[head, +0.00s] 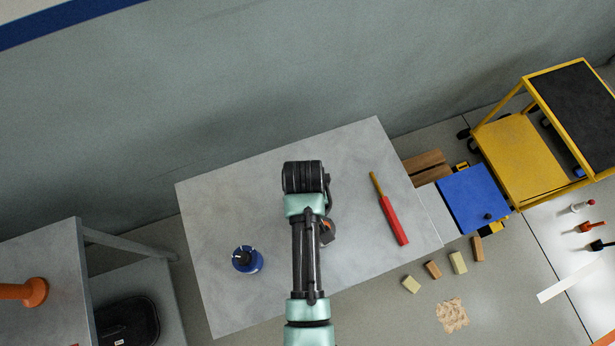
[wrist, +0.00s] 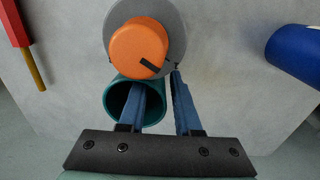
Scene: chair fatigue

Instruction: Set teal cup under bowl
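The teal cup (wrist: 115,104) shows in the wrist view with its round opening toward the camera. My gripper (wrist: 156,82) is open there, its two blue fingers apart. The left finger reaches over or into the cup's opening, and the right finger is outside its right side. The cup's right wall lies between them; a gap shows beside the right finger. Just beyond the cup is a grey round piece (wrist: 176,30) with an orange cylinder (wrist: 138,46) in front of it. I cannot tell whether the grey piece is the bowl. In the head view my arm hides the cup and gripper.
A blue container (head: 247,260) stands left of my arm on the grey table (head: 215,210). A red bat-like tool with a yellow handle (head: 393,220) lies at right. Wooden blocks (head: 458,262) and a yellow cart (head: 520,155) are off the table at right.

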